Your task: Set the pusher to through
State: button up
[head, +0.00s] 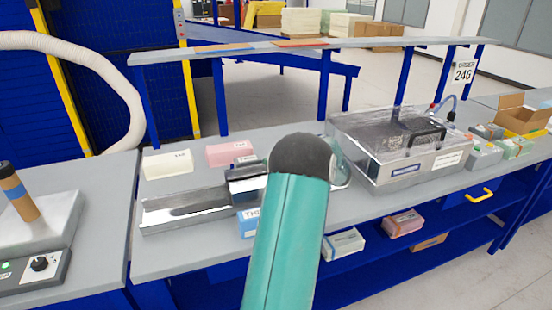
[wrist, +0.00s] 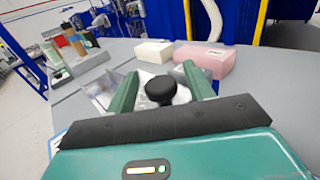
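The pusher's black round knob (wrist: 160,90) is between my gripper's two green fingers (wrist: 159,72) in the wrist view. The fingers are apart, with a visible gap on each side of the knob, so the gripper is open. In the head view, a metal channel (head: 185,208) lies on the grey bench, with a dark-topped block (head: 245,172) at its right end. My arm hides the right part of this fixture and my gripper there. A blue label (head: 247,224), partly hidden by my arm, shows the start of a word, seemingly "Thro".
A cream block (head: 167,164) and a pink block (head: 229,152) lie behind the channel. A clear-lidded metal machine (head: 400,150) stands to the right. A raised shelf (head: 300,47) spans the back. Another bench with a control box (head: 38,262) is at left.

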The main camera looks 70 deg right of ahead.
jog(key=s+a, duration=0.1)
jog(key=s, duration=1.2)
jog(key=shift+s+a, duration=0.35)
jog(key=shift+a, duration=0.05)
